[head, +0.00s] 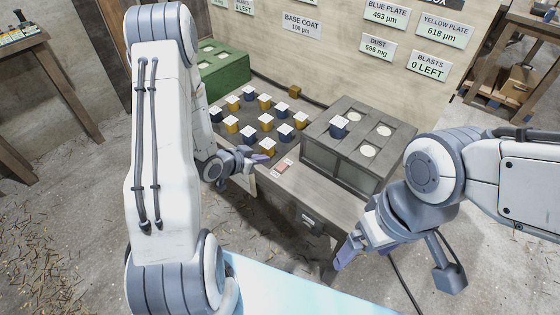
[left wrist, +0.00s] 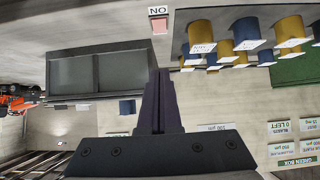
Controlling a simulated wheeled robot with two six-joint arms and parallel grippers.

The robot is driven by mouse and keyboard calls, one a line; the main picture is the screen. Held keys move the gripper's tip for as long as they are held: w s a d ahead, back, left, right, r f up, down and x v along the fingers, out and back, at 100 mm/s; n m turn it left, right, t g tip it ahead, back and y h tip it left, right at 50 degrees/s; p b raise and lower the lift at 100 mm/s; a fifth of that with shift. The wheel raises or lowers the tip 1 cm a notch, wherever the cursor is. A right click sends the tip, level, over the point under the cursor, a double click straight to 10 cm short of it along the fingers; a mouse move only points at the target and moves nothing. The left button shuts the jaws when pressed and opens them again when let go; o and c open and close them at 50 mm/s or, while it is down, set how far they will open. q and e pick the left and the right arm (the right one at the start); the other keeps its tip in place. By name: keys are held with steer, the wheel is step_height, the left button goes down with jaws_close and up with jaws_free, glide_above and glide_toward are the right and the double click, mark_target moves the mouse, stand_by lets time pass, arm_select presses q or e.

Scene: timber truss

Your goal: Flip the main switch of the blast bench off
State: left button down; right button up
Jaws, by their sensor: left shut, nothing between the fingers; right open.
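A small pale red switch (head: 282,167) lies on the blast bench top (head: 312,191), near its front edge and left of the grey box. In the left wrist view the switch (left wrist: 160,25) sits beside a white label (left wrist: 158,10) that reads "ON" upside down. Its tilt is too small to tell. My left gripper (head: 263,158) is shut and empty, just left of the switch in the head view; its shut fingers show in the left wrist view (left wrist: 160,95), apart from the switch there. My right gripper (head: 343,252) is open and empty in front of the bench.
A grey box (head: 338,160) with round openings stands right of the switch, one blue block (head: 338,127) on it. Several white-topped blue and yellow blocks (head: 266,122) stand behind left, near a green box (head: 224,65). A metal fitting (head: 310,219) is on the bench front.

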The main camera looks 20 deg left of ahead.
arm_select(q)
steer(key=p, duration=0.1)
glide_above(280, 169)
steer(key=f, duration=0.5)
steer(key=shift+s+f, duration=0.4)
steer(key=shift+w+f, duration=0.25)
steer(key=shift+f, duration=1)
steer(key=shift+w+f, duration=0.2)
steer(key=shift+f, duration=0.65)
